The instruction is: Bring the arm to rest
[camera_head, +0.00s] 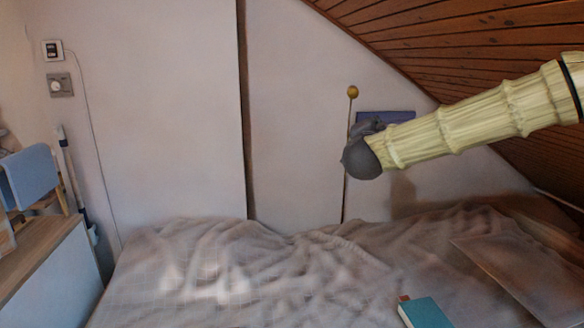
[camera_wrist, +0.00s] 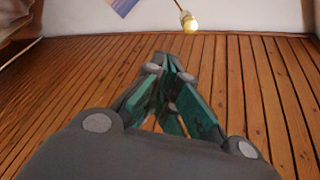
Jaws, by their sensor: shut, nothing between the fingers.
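My arm reaches in from the right edge of the head view, in a pale yellow ribbed cover. It ends in a dark grey rounded part (camera_head: 361,162) held in the air above the bed (camera_head: 190,290). My fingers are not clearly seen there. In the wrist view my gripper (camera_wrist: 172,58) shows green-lined fingers that come together at their tips, with nothing between them. The fingers stand against the wooden slanted ceiling (camera_wrist: 70,85).
The wooden ceiling (camera_head: 450,40) slopes down at the right, behind my arm. A teal book (camera_head: 426,313) lies on the bed. A wooden-topped cabinet (camera_head: 45,255) is at the left.

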